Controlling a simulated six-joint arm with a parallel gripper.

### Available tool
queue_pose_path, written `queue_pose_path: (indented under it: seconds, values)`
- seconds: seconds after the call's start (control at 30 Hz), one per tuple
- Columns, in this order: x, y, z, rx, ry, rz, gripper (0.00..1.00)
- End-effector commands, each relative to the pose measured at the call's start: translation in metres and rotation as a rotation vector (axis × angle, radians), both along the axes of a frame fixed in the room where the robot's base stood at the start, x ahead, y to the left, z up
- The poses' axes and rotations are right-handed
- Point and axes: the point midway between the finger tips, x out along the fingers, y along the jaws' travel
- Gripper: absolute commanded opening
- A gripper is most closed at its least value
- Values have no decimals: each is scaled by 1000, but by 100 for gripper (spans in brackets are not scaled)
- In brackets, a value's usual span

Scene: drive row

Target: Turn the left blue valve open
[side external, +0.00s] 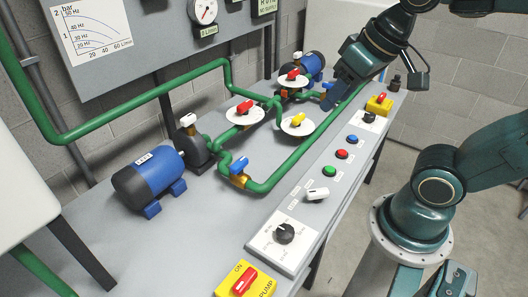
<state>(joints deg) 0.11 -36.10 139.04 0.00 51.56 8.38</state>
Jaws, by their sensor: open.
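A blue valve handle (239,165) sits on a brass body on the green pipe, near the front left of the bench. A second, smaller blue handle (327,86) shows farther back on the right, close to my gripper in the picture. My gripper (336,97) points down over the back right of the bench, well away from the left blue handle. It is open, and no object shows in it. Its fingertips are small and dark here, and I cannot tell how far they are from the smaller blue handle.
Red handles (245,107) and a yellow handle (298,119) stand on white discs among green pipes. A blue pump motor (149,182) is at left. The sloped front panel holds buttons (329,171), a black knob (284,233) and a red pump switch (244,280).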

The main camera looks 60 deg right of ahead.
Motion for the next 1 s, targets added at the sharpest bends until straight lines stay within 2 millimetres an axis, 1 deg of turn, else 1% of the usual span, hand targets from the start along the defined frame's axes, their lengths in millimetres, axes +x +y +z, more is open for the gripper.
queue_pose_path:
  seconds: [0.03, 0.23, 0.5, 0.77, 1.0]
  values:
    - [8, 0, 1, 15, 15, -33, 45]
    - [44, -1, 1, 85, 73, -199, 45]
    - [94, -2, -8, 165, 147, -432, 45]
    - [142, -4, -29, 228, 215, -664, 45]
    - [185, -5, -59, 270, 270, -881, 45]
